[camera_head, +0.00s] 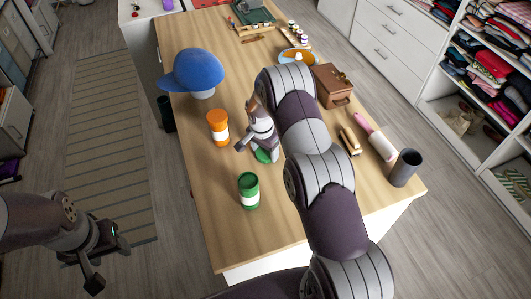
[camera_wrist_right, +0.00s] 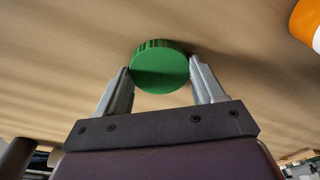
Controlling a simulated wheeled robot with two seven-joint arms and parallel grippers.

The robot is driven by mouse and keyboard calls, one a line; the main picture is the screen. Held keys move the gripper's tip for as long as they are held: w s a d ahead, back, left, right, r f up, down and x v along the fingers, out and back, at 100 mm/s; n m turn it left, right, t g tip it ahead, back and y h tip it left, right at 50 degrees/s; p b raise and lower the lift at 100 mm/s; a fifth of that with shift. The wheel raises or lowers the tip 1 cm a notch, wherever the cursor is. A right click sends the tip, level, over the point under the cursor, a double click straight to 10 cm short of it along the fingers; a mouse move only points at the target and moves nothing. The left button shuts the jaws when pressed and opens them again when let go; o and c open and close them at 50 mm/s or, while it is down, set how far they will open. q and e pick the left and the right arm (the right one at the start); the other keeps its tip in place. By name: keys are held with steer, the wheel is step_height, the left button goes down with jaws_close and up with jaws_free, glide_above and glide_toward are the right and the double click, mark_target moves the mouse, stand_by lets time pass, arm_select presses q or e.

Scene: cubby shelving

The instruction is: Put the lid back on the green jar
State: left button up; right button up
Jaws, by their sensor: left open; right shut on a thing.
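The green jar (camera_head: 249,190) stands upright on the wooden table near its front left edge, with a pale label band around it. The green lid (camera_wrist_right: 159,67) is between the fingers of my right gripper (camera_wrist_right: 161,78), which is shut on its sides. In the head view the lid (camera_head: 264,156) shows low under the right gripper, behind the jar and apart from it. I cannot tell whether the lid touches the table. My left gripper (camera_head: 108,264) is open and empty, out over the floor left of the table.
An orange jar (camera_head: 218,128) stands left of the right gripper, with a blue cap (camera_head: 195,70) on a stand behind it. A brown box (camera_head: 333,86), a brush, a pink-and-white item and a dark cup (camera_head: 405,168) are at right. Table around the green jar is clear.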

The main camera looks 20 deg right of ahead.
arm_select(q)
steer(key=shift+f, duration=0.1)
arm_select(e)
steer(key=shift+r, duration=0.1)
steer(key=shift+w+r, duration=0.1)
steer(key=shift+r, duration=0.15)
steer(key=r, duration=0.1)
steer(key=r+b, duration=0.1)
steer(key=d+r+b, duration=0.1)
steer(key=shift+s+r, duration=0.35)
arm_select(q)
step_height(320, 180, down, 5)
steer(key=b, duration=0.2)
steer(key=shift+r+b, duration=0.2)
steer(key=shift+b, duration=0.15)
arm_select(e)
steer(key=s+d+r, duration=0.5)
steer(key=d+r, duration=0.1)
steer(key=d, duration=0.3)
steer(key=shift+s+r, duration=0.3)
steer(key=shift+s, duration=0.05)
arm_select(q)
steer(key=shift+o, duration=0.2)
